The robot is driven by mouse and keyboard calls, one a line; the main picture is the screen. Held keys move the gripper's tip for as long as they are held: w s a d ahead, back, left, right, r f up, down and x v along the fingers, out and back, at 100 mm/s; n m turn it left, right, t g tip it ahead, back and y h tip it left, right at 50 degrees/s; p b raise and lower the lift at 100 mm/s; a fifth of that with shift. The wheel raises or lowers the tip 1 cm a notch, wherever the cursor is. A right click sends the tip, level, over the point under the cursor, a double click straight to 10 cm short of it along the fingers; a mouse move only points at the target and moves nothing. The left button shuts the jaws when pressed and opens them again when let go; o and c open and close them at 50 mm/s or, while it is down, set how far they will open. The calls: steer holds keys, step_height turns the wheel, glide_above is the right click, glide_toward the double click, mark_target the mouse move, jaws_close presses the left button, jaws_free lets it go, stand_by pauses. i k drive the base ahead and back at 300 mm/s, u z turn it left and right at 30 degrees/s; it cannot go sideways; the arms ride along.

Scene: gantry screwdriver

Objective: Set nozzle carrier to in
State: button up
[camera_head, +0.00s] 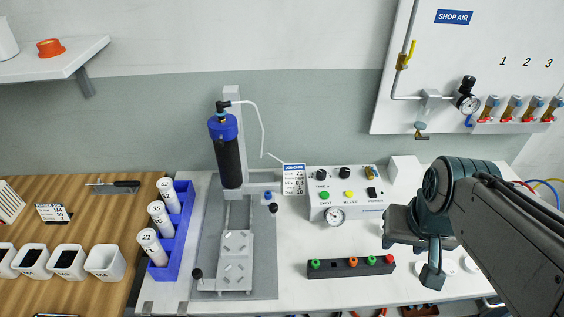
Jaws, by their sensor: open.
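A gantry fixture stands on a grey base plate (265,285) at the middle of the white bench. Its grey post (233,95) carries a black cylinder with a blue cap (231,160), upright over a slide. A light plate (238,245) with slots lies on the slide, with a black knob (197,273) at its front left. Small dark knobs (272,208) sit right of the cylinder. I cannot tell which part is the nozzle carrier. A black rack (350,268) holds several coloured nozzles. My gripper (412,258) is open and empty, right of the rack and apart from the fixture.
A control box (342,200) with a gauge and buttons stands behind the rack. A blue rack (172,230) with white cartridges stands left of the fixture. White cups (68,262) stand on the wooden bench. A thin hose (262,130) arches from the cylinder's top.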

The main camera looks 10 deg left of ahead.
mark_target(273, 207)
steer(key=u, duration=0.9)
steer(key=k, duration=0.15)
steer(key=z, duration=0.4)
